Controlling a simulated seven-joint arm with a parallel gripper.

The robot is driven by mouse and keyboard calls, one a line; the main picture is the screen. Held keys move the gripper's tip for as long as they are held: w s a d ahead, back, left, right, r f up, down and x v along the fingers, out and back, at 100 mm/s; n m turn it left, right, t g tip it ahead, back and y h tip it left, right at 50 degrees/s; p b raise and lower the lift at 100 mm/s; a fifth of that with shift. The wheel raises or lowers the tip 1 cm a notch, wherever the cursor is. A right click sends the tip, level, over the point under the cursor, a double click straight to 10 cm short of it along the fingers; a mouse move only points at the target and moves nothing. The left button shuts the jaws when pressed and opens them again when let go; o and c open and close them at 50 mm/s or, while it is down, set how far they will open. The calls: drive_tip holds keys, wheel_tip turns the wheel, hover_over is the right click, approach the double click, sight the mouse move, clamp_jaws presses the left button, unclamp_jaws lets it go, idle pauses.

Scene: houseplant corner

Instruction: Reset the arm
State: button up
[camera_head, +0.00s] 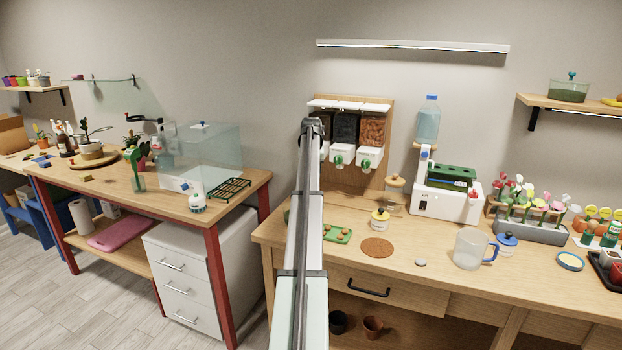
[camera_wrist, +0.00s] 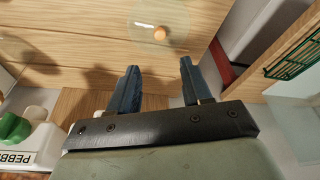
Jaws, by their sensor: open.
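My arm (camera_head: 306,230) reaches up and away in the middle of the head view, in front of the left side of the dispenser rack. My gripper's fingers are not clear there. In the wrist view my gripper (camera_wrist: 158,66) shows two dark blue fingers set wide apart. Nothing is between them. A wooden surface lies beyond the fingertips. The arm hides part of the bench's left end and part of the dispensers.
The dispenser rack (camera_head: 375,135) stands behind the right bench. A clear round item with an orange knob (camera_wrist: 160,33) lies ahead of the fingers. A clear tank (camera_head: 222,150) and green rack (camera_head: 229,189) are at left. A jug (camera_head: 470,249) stands right of a cork mat (camera_head: 377,247).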

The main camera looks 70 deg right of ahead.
drive_tip(key=shift+r, duration=0.1)
idle(0.5)
